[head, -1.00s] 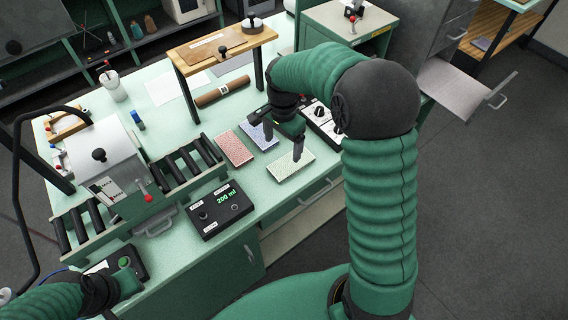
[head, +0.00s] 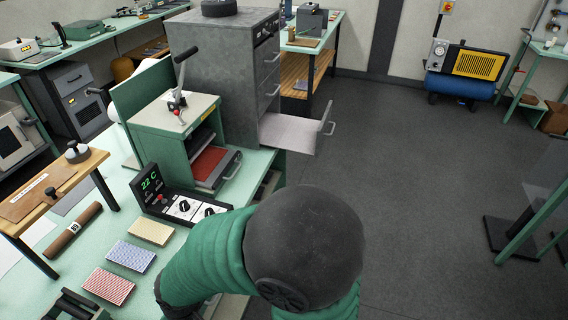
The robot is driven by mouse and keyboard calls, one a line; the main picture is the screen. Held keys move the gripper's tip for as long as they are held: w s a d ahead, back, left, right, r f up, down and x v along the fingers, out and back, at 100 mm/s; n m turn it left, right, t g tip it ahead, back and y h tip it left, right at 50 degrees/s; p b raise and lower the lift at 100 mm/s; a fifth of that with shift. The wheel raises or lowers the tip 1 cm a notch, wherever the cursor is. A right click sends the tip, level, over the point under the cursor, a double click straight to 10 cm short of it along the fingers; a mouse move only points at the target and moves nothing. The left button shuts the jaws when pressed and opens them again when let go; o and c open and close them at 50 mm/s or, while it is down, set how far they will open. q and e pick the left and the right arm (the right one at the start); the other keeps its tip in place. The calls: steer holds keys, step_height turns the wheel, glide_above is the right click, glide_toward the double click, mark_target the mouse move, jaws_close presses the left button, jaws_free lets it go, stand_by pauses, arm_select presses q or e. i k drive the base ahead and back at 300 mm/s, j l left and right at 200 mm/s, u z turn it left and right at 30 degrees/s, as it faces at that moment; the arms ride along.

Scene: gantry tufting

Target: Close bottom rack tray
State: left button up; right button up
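The grey metal rack (head: 222,75) stands at the back of the green bench, with several handled fronts on its right side. Its bottom tray (head: 285,138) is pulled out to the right over the floor. The tray is a pale, flat, empty-looking sheet with an upright handle (head: 328,116) at its outer end. My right arm crosses the bottom middle, well in front of the tray and apart from it. Its dark wrist shows at the lower left of the arm, but the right gripper's fingers are out of sight.
A green press (head: 175,125) with a lever stands in front of the rack, its red-lined drawer (head: 208,165) out. A control box (head: 185,208) and several coloured pads, including a blue pad (head: 131,256), lie on the bench. The floor (head: 420,170) right of the tray is clear.

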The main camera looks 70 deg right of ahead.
mark_target(293, 133)
steer(key=k+j+z, duration=0.15)
steer(key=z, duration=0.25)
steer(key=k+z, duration=0.15)
steer(key=z, duration=0.25)
steer(key=k+j+z, duration=0.1)
steer(key=z, duration=0.3)
steer(key=k+z, duration=0.1)
steer(key=z, duration=1.05)
steer(key=i+z, duration=0.15)
steer(key=i, duration=0.65)
steer(key=i+z, duration=0.15)
steer(key=i, duration=0.65)
steer(key=i+j+z, duration=0.15)
steer(key=i, duration=0.65)
